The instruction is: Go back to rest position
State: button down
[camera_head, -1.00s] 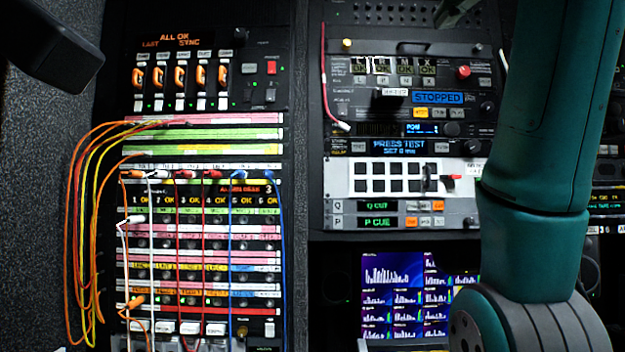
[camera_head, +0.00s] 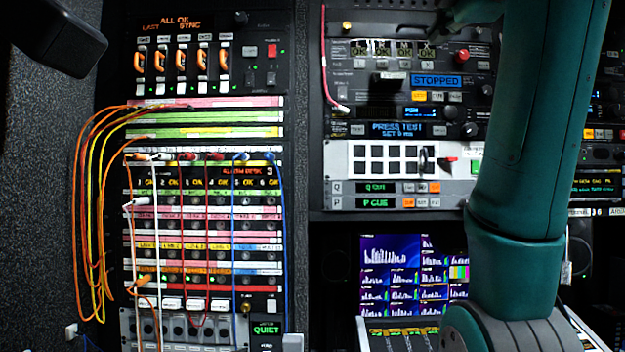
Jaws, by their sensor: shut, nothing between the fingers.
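My teal arm (camera_head: 525,150) stands large on the right side of the view, in front of the equipment rack. It runs up out of the top edge. A dark part of my gripper (camera_head: 474,14) shows at the top edge, left of the arm and in front of the upper right panel. It is shut, with nothing seen held in it.
A patch bay (camera_head: 205,210) with several orange, yellow, white, red and blue cables fills the left rack. A monitor (camera_head: 400,262) is below. A dark box (camera_head: 60,40) juts in at upper left.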

jog(key=w+f+m, duration=0.1)
jog(key=w+f, duration=0.5)
jog(key=f, duration=0.5)
jog(key=w+f+m, duration=0.2)
jog(key=w+f, duration=0.3)
jog(key=f, duration=0.6)
jog(key=w+f+m, duration=0.1)
jog(key=w+f, duration=0.5)
jog(key=f, duration=0.5)
jog(key=s+f+m+g, duration=0.1)
jog(key=s+f+m, duration=0.1)
jog(key=f, duration=1.4)
jog(key=s+f+m, duration=0.3)
jog(key=f, duration=1.4)
jog(key=s+f+m+g, duration=0.1)
jog(key=s+f+m, duration=0.3)
jog(key=s+f, duration=1.95)
jog(key=s+r+m, duration=0.1)
jog(key=s+m, duration=0.2)
jog(key=s, duration=1.3)
jog(key=s+r+m+g, duration=0.1)
jog(key=s+m, duration=0.2)
jog(key=s, duration=1.3)
jog(key=shift+s+r, duration=0.25)
jog(key=shift+r, duration=0.15)
